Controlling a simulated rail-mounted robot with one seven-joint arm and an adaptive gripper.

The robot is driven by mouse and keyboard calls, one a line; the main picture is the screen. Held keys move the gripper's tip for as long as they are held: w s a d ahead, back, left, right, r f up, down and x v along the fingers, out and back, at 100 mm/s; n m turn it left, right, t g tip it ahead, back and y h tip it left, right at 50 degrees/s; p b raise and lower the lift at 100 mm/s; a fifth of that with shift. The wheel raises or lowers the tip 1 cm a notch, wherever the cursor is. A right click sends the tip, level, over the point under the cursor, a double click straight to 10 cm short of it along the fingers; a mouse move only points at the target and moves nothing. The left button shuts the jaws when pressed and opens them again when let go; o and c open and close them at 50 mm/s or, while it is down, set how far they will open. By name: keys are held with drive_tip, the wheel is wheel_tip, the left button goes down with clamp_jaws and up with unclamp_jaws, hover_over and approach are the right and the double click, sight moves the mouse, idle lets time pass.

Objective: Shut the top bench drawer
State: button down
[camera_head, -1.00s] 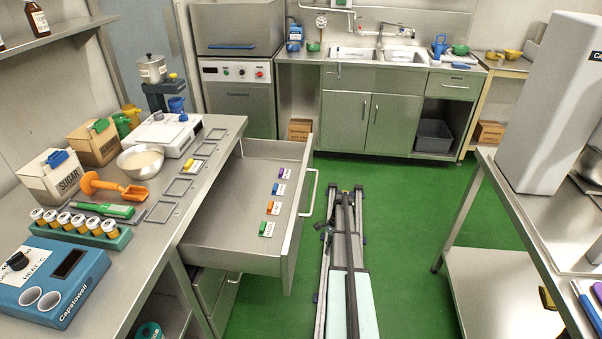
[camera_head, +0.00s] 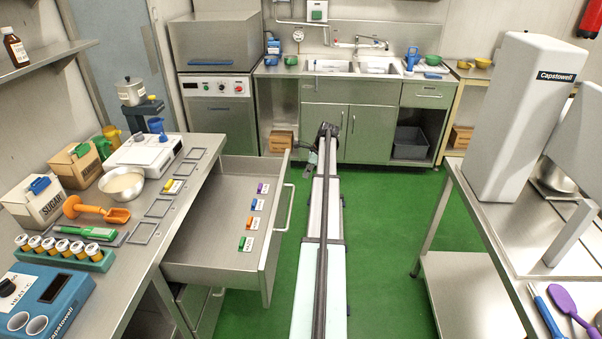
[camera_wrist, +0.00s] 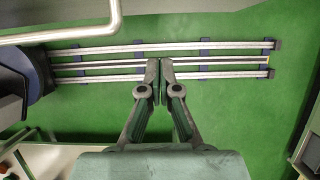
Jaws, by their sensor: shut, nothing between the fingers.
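The top bench drawer (camera_head: 215,262) stands pulled far out from under the left bench, its front facing right with a bar handle (camera_head: 286,210). Several small coloured, labelled blocks (camera_head: 252,222) lie in a row inside it. In the wrist view the drawer handle (camera_wrist: 60,34) crosses the upper left corner. My gripper (camera_wrist: 160,68) points down above the floor rail with its fingers together and empty. It is apart from the handle. In the head view my arm runs up the middle, right of the drawer, and the fingers cannot be made out clearly.
Another drawer (camera_head: 195,305) sits below the open one. The left bench (camera_head: 140,240) carries a bowl, scoop, boxes and a blue device. The right bench (camera_head: 480,215) holds a tall white machine. A sink cabinet (camera_head: 345,125) stands behind.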

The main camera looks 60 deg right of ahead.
drive_tip(key=w+a+f+p, duration=0.3)
drive_tip(key=w+f+p, duration=0.1)
drive_tip(key=w+f, duration=0.2)
drive_tip(key=shift+a+f, duration=0.2)
drive_tip(key=shift+f, duration=0.3)
drive_tip(key=shift+w, duration=0.1)
